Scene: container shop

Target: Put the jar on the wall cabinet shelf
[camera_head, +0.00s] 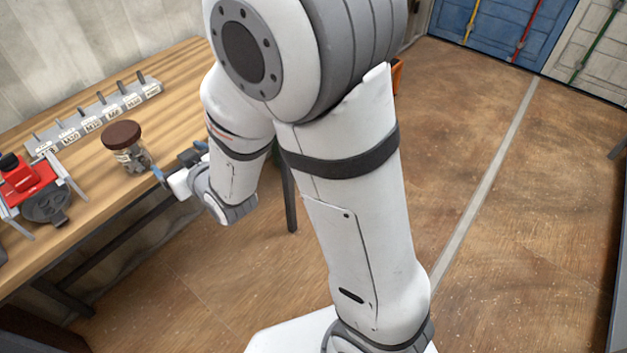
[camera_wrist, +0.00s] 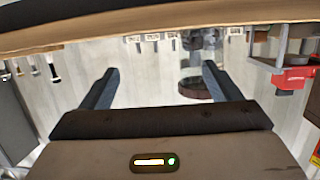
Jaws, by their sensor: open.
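The jar (camera_head: 130,160) is clear glass with a brown lid and dark contents. It stands upright on the wooden workbench (camera_head: 185,88), near its front edge. My gripper (camera_head: 176,163) is open and empty just to the right of the jar, at the bench's front edge. In the wrist view the scene appears upside down; the jar (camera_wrist: 193,88) shows beyond my open fingers (camera_wrist: 159,80), toward the right one and partly hidden by it. I cannot tell whether a finger touches it. I do not see the wall cabinet shelf.
A grey rack with labelled slots (camera_head: 95,118) lies behind the jar. A red vise-like tool (camera_head: 28,180) stands to the left on the bench. Blue container doors (camera_head: 500,25) are at the back. The brown floor (camera_head: 530,210) to the right is clear.

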